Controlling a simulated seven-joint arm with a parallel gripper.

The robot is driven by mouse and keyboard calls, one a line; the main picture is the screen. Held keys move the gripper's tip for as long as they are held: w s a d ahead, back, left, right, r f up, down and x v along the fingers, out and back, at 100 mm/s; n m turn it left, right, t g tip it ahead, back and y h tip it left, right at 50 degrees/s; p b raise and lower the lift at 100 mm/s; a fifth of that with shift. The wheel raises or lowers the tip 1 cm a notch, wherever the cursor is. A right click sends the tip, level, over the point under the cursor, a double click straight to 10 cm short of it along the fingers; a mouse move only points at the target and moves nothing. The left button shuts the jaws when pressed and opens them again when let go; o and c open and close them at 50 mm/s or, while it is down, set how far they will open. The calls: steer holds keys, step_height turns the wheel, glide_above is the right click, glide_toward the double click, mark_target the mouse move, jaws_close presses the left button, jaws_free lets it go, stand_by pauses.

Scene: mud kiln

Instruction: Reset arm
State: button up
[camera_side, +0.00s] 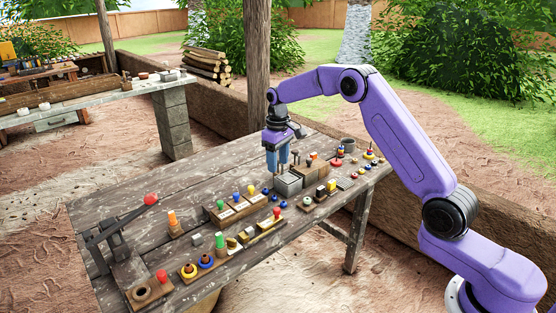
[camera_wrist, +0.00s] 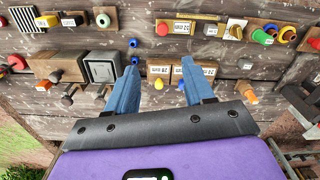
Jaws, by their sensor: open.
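My purple gripper (camera_side: 278,172) with two blue fingers points down over the middle of the wooden table (camera_side: 130,200). In the wrist view my gripper (camera_wrist: 160,67) has its fingers spread apart, with nothing held between them. A grey square block (camera_side: 289,184) is just below and beside the fingers in the side view. In the wrist view the grey block (camera_wrist: 103,69) lies left of the left finger. Labelled wooden blocks (camera_wrist: 196,71) appear between and behind the fingers. Whether the fingertips touch anything cannot be told.
Several small pieces line the table. A lever with a red knob (camera_side: 151,200) stands at the left end, near an orange peg (camera_side: 172,217). A grey cup (camera_side: 348,144) is at the far right. A wooden post (camera_side: 256,65) rises behind the table. The table's back left is bare.

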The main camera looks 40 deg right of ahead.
steer(key=s+a+r+n, duration=0.2)
steer(key=s+a+r, duration=0.2)
steer(key=s+a, duration=0.45)
steer(key=s+a+r+n, duration=0.3)
steer(key=s+a, duration=0.3)
steer(key=s, duration=0.5)
steer(key=s+d+n, duration=0.2)
steer(key=s+d, duration=0.1)
steer(key=s, duration=1)
steer(key=s+d+n, duration=0.2)
steer(key=s+n, duration=0.1)
steer(key=s, duration=1)
steer(key=shift+s+d+f, duration=0.2)
steer(key=shift+d+f, duration=0.2)
